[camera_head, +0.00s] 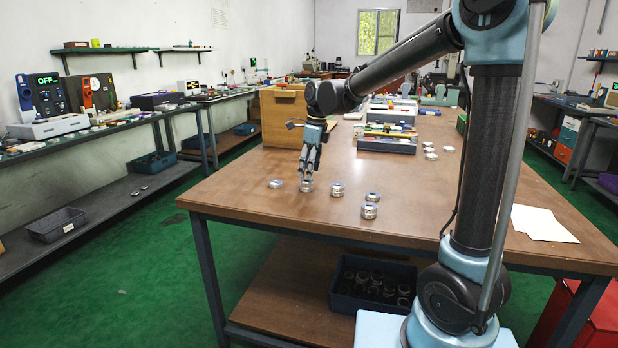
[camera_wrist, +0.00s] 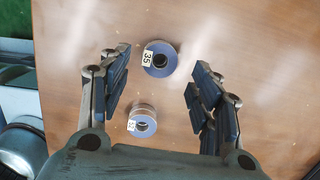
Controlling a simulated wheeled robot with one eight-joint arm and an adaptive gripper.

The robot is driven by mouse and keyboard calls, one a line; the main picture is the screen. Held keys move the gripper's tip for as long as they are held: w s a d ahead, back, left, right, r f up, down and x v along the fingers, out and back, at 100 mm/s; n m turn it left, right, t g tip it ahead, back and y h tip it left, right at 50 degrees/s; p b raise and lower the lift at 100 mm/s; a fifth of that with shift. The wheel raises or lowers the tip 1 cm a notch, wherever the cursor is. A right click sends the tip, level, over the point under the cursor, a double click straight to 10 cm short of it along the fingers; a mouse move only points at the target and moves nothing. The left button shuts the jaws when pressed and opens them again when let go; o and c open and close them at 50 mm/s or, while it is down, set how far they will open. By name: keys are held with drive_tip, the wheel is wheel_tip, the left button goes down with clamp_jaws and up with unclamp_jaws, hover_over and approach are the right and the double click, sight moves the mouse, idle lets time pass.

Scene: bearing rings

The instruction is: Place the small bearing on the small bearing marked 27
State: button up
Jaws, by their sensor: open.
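My gripper (camera_head: 308,176) is open above the table, over a silver bearing (camera_head: 306,187). In the wrist view my gripper's fingers (camera_wrist: 160,70) stand apart on the left and right. Between their tips lies a larger blue-faced bearing (camera_wrist: 170,69) with a tag reading 35. Nearer the palm is a smaller bearing (camera_wrist: 142,125) with a tag too small to read surely. It looks tall, perhaps stacked. Nothing is held. Other bearings stand on the table: a flat one at the left (camera_head: 275,184), one to the right (camera_head: 337,190), and a pair (camera_head: 370,210) farther right.
The wooden table (camera_head: 420,215) has free room around the bearings. A wooden box (camera_head: 282,115) and a tray of parts (camera_head: 387,144) stand behind. White paper (camera_head: 541,223) lies at the right.

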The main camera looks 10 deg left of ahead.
wheel_tip(320, 180, up, 8)
drive_tip(key=d, duration=0.1)
drive_tip(key=shift+d+r, duration=0.15)
drive_tip(key=shift+r, duration=0.05)
idle(0.3)
